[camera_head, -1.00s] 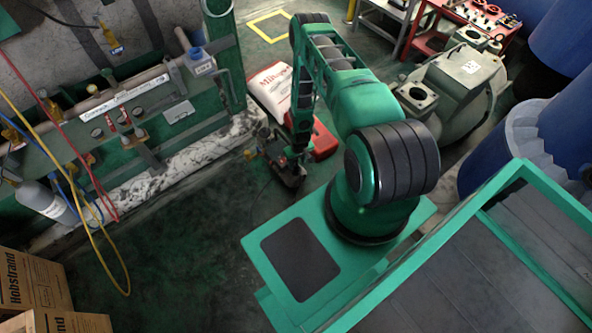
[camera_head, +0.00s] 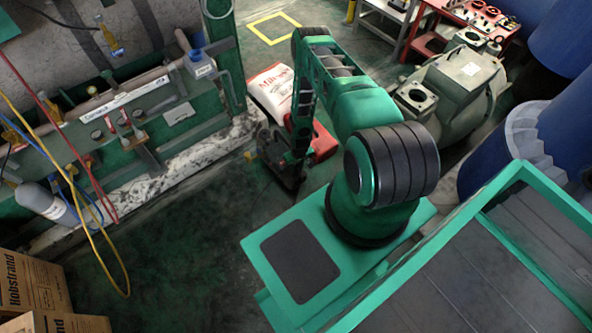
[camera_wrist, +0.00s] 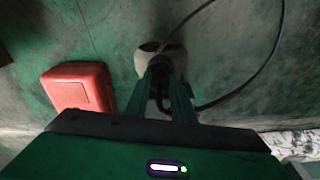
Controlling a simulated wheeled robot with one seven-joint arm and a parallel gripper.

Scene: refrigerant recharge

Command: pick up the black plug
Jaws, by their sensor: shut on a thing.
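In the wrist view my gripper (camera_wrist: 164,78) points at the floor, its two green fingers shut on a dark thing between the tips, which I take for the black plug (camera_wrist: 163,66). The plug is small, in shadow and partly hidden by the fingers. A pale rounded piece with dark spots (camera_wrist: 147,62) shows just past the tips; whether it belongs to the plug I cannot tell. A black cable (camera_wrist: 252,80) loops from there to the right. In the head view my gripper (camera_head: 285,178) is dark and low over the floor, and the plug cannot be made out.
A red case (camera_wrist: 78,88) lies left of my gripper in the wrist view.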

